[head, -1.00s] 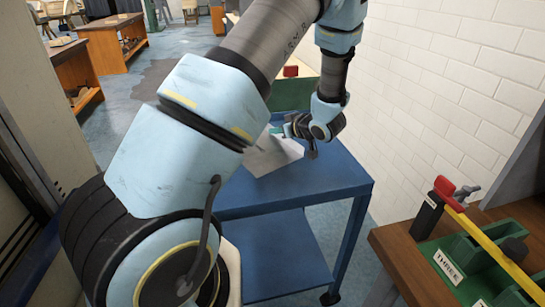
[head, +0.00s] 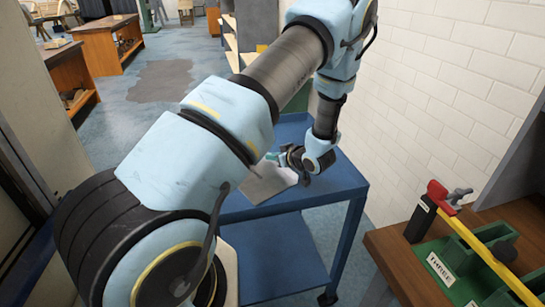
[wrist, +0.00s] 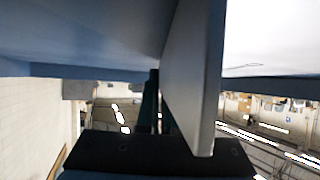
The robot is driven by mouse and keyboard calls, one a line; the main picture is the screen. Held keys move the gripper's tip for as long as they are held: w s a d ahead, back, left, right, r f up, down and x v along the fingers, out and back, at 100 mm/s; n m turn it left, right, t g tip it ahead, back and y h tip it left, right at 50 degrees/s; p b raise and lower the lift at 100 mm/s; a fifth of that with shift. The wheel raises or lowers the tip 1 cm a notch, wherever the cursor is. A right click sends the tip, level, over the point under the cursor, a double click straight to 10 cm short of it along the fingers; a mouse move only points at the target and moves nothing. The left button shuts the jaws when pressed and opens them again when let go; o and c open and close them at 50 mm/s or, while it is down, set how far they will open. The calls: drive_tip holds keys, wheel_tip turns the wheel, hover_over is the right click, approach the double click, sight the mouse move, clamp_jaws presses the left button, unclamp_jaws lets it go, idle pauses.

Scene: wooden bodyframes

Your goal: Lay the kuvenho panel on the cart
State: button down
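The pale grey panel (head: 268,184) is at the left part of the blue cart's top (head: 335,185) in the head view. In the wrist view the panel (wrist: 193,75) appears as a thin board seen nearly edge-on, tilted against the blue surface. My gripper (head: 277,159) is at the panel's far edge, low over the cart. A dark finger (wrist: 152,100) lies along one face of the panel; the other finger is hidden behind it. The gripper appears shut on the panel. I cannot tell whether the panel touches the cart.
A white brick wall (head: 450,90) runs along the cart's right side. A wooden bench (head: 395,255) with green bins and a red-and-yellow tool stands at the front right. The cart's right top and lower shelf (head: 285,255) are clear. Wooden workbenches (head: 110,42) stand far left.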

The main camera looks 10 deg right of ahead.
drive_tip(key=shift+f, duration=0.2)
drive_tip(key=c, duration=1.1)
unclamp_jaws()
drive_tip(key=shift+r, duration=0.1)
